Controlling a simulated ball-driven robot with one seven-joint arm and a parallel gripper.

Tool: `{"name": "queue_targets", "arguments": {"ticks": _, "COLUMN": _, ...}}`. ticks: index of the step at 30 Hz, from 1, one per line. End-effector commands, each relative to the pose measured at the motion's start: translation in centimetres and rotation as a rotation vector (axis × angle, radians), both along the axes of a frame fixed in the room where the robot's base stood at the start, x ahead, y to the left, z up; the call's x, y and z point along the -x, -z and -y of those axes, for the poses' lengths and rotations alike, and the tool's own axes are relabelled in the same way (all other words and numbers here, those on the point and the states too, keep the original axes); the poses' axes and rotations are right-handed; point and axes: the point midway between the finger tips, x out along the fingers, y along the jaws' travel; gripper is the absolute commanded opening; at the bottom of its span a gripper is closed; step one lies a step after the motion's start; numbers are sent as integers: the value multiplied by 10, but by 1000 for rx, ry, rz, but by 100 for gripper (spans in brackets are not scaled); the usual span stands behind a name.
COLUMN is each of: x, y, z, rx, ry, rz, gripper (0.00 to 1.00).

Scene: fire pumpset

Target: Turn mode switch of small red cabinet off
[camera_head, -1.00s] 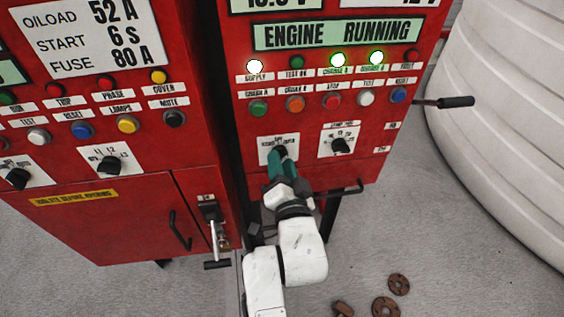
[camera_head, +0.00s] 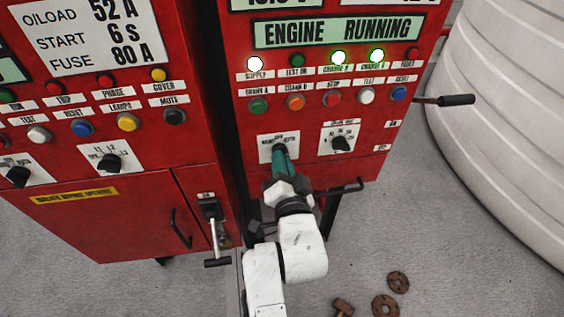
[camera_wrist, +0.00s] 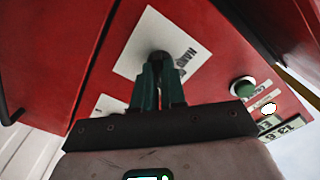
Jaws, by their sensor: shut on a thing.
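The small red cabinet (camera_head: 319,118) stands right of the bigger red one, with a lit "ENGINE RUNNING" display. Its mode switch (camera_head: 279,147) is a dark knob on a white label plate low on the front. My gripper (camera_head: 283,160) reaches up from below, its green fingers at the knob. In the wrist view, the fingers of my gripper (camera_wrist: 160,78) are closed around the dark knob (camera_wrist: 159,57) in front of the white plate (camera_wrist: 135,45). The fingers hide part of the knob, and I cannot read its exact setting.
A second rotary switch (camera_head: 340,143) sits just right. Several buttons and lit lamps (camera_head: 338,57) are above. A black-handled lever (camera_head: 456,100) sticks out at the right. The larger red cabinet (camera_head: 105,120) is left, a white ribbed tank (camera_head: 505,110) right. Rusty flanges (camera_head: 386,306) lie on the floor.

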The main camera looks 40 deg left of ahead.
Motion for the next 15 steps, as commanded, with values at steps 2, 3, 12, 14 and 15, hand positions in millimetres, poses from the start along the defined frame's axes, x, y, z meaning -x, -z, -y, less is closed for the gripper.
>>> {"name": "queue_targets", "arguments": {"ticks": 2, "x": 0, "y": 1, "z": 0, "rx": 6, "ry": 1, "rz": 6, "gripper": 0}}
{"name": "queue_targets", "arguments": {"ticks": 3, "x": 0, "y": 1, "z": 1, "rx": 12, "ry": 1, "rz": 12, "gripper": 0}}
{"name": "queue_targets", "arguments": {"ticks": 12, "x": -1, "y": 3, "z": 1, "rx": 109, "ry": 2, "rz": 127, "gripper": 0}}
{"name": "queue_targets", "arguments": {"ticks": 14, "x": -2, "y": 4, "z": 2, "rx": 141, "ry": 4, "rz": 162, "gripper": 0}}
{"name": "queue_targets", "arguments": {"ticks": 15, "x": -1, "y": 4, "z": 2, "rx": 163, "ry": 2, "rz": 188, "gripper": 0}}
